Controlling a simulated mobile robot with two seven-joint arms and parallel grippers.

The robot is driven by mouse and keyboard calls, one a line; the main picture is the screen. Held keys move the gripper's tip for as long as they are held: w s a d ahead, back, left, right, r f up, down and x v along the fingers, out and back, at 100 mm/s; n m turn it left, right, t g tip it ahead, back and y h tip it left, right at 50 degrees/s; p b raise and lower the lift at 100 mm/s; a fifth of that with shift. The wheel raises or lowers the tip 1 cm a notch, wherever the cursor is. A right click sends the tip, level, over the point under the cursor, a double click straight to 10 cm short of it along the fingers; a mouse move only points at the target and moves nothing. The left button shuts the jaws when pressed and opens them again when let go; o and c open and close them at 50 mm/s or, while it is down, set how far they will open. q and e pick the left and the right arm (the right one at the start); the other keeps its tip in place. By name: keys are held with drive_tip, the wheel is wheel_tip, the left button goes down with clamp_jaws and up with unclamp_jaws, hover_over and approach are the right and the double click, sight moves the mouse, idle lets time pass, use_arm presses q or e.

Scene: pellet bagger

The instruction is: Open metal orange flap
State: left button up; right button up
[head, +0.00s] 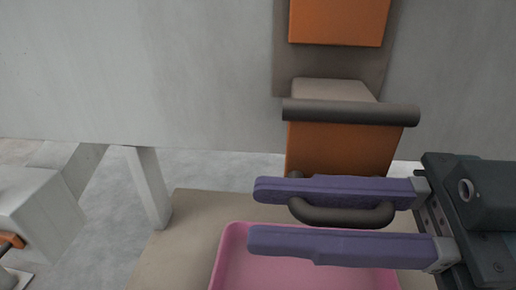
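The orange flap (340,148) hangs below a dark horizontal bar (350,112) on the grey machine. A dark curved handle (343,215) stands out from its lower part. My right gripper (252,215) reaches in from the right with two purple fingers spread apart. The handle's bar lies between the fingers, close to the upper finger, with a gap above the lower one. The upper finger hides part of the handle and the flap's lower edge. I cannot tell whether it touches the handle. My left gripper is not in view.
A pink tray (232,262) lies below the flap on a beige surface (190,225). A second orange panel (340,20) is above. A grey machine wall (150,70) spans the back. A white block (35,215) stands at the left.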

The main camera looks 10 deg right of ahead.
clamp_jaws()
idle(1.4)
